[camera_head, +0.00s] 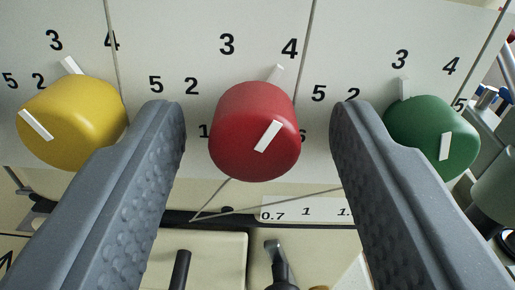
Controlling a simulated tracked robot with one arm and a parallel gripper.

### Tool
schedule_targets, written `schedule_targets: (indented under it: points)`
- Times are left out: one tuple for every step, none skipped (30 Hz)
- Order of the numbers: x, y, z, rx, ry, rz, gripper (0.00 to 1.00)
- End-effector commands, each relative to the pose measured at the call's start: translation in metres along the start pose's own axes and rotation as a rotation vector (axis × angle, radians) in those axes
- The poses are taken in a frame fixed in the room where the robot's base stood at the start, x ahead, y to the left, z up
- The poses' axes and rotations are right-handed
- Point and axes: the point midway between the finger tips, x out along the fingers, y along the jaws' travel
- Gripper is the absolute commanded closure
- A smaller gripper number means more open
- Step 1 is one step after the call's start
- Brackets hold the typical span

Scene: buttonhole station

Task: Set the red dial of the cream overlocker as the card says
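The red dial (240,125) sits in the middle of the cream overlocker's pale front panel (262,20). My gripper (259,112) is open, with one grey finger to the left of the red dial and one to the right. Gaps show between both fingers and the dial, so neither touches it. I cannot make out any instruction card in this view.
A yellow dial (75,115) stands left of the left finger, its pointer near 3. A green dial (430,130) stands close to the right finger, its pointer near 3. Below are a 0.7-to-1 scale strip (310,211), thin threads and dark metal parts.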

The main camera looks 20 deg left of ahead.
Motion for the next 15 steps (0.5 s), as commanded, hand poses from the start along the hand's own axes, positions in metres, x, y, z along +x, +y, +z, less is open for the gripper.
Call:
schedule_targets:
  points:
    - [0.0000,-0.0001,0.0002,0.000,0.000,0.000,0.54]
    - [0.0000,-0.0002,0.0002,0.000,0.000,0.000,0.54]
    - [0.0000,-0.0003,0.0003,0.000,0.000,-0.001,0.54]
    - [0.0000,-0.0003,0.0004,0.000,-0.001,-0.001,0.54]
    - [0.0000,-0.0003,0.0005,0.000,-0.001,-0.001,0.54]
    - [0.0000,-0.0003,0.0005,0.000,-0.001,-0.001,0.54]
    - [0.0000,-0.0005,0.0005,0.001,-0.001,-0.001,0.54]
    - [0.0000,-0.0005,0.0005,0.001,-0.001,-0.001,0.54]
    - [0.0000,-0.0005,0.0006,0.000,-0.001,-0.001,0.54]
    - [0.0000,-0.0005,0.0006,0.001,-0.001,-0.001,0.54]
    - [0.0000,-0.0005,0.0006,0.001,-0.001,-0.001,0.54]
    - [0.0001,-0.0005,0.0007,0.001,-0.001,-0.001,0.54]
    - [0.0001,-0.0005,0.0007,0.001,-0.001,-0.001,0.54]
    - [0.0001,-0.0006,0.0008,0.001,-0.001,-0.001,0.54]
    - [0.0000,-0.0006,0.0007,0.001,-0.001,-0.001,0.54]
